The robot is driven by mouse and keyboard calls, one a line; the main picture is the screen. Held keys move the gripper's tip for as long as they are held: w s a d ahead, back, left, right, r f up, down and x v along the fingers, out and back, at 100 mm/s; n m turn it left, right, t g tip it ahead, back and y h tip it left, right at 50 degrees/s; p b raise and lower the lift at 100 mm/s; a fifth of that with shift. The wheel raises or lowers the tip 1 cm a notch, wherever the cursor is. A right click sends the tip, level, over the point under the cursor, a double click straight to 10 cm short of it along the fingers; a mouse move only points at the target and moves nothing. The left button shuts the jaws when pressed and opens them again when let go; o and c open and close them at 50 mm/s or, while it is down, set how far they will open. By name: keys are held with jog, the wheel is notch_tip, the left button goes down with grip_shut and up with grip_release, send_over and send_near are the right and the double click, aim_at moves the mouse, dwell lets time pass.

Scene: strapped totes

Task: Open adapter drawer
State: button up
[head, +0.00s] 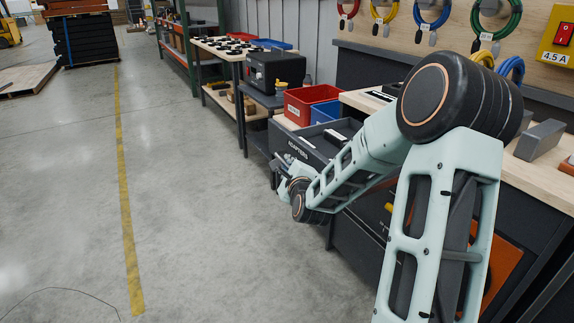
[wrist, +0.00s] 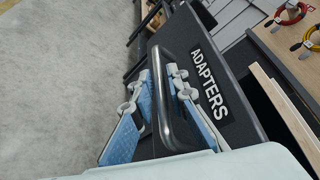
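The adapter drawer has a dark grey front (head: 280,137) with a white ADAPTERS label. In the wrist view the same front (wrist: 250,118) fills the middle right, with a curved metal handle (wrist: 164,95) on it. My gripper (wrist: 161,75) has one blue-padded finger on each side of the handle bar, and the fingertips look closed up against it.
A red bin (head: 307,101) and a blue bin (head: 326,112) stand behind the drawer. A black box-shaped device (head: 276,70) sits further back. Wooden worktop (head: 545,180) lies right of my arm. Open concrete floor (head: 190,210) with a yellow line is clear at left.

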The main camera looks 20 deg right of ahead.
jog(key=shift+o, duration=1)
jog(key=shift+v, duration=3.8)
jog(key=shift+w, duration=0.1)
